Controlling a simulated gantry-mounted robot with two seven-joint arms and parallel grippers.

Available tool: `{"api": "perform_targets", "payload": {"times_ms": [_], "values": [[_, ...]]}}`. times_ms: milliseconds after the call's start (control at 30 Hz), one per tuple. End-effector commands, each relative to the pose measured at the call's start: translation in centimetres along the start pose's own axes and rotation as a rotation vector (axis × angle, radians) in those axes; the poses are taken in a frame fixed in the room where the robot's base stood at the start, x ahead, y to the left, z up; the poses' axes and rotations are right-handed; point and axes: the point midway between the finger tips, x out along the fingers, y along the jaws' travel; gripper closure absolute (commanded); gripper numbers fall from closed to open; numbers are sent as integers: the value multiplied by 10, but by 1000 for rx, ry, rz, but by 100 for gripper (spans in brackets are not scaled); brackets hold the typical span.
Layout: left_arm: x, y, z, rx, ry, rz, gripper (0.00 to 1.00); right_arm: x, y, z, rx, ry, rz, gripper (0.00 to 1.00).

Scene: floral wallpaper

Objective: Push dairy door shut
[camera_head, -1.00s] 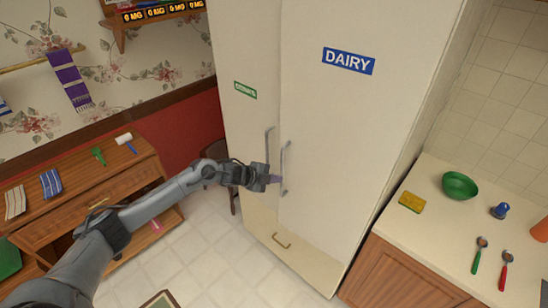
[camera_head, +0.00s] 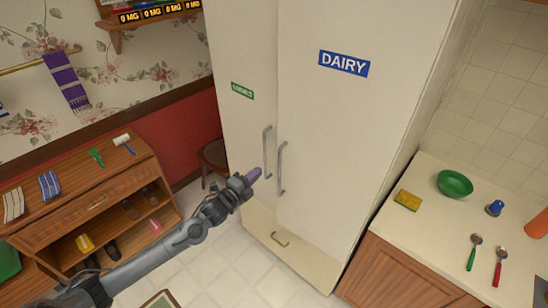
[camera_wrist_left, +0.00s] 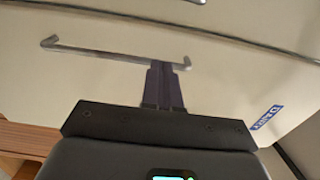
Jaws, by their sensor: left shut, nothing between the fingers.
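The dairy door (camera_head: 340,130) is the tall cream right-hand door with a blue DAIRY label (camera_head: 344,63) and a vertical metal handle (camera_head: 281,168). It looks flush with the cabinet, with only a thin seam beside the left door. My left gripper (camera_head: 254,174) is shut and empty, its purple fingertips in front of the doors, left of the dairy handle. In the left wrist view, the shut fingers (camera_wrist_left: 161,75) point at the dairy door and overlap its handle (camera_wrist_left: 100,52); contact cannot be told. My right gripper is not in view.
The left door (camera_head: 242,60) has a green label and its own handle (camera_head: 266,150). A drawer front (camera_head: 290,245) lies below the doors. A counter (camera_head: 420,225) with a green bowl (camera_head: 455,183) stands right. A wooden shelf unit (camera_head: 90,190) stands left.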

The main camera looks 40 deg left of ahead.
Motion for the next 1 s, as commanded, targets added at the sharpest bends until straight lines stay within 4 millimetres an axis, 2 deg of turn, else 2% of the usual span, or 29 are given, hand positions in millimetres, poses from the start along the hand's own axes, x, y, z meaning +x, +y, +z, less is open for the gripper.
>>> {"api": "perform_targets", "payload": {"times_ms": [200, 500, 700, 1000], "values": [[38, -1, 0, -2, -2, -1, 100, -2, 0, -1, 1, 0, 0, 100], [83, -1, -1, -2, 1, 0, 100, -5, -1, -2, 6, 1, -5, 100], [101, 0, 0, -2, 0, 2, 100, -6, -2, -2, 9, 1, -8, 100], [109, 1, -1, -1, 3, 2, 100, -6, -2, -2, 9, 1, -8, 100]]}}
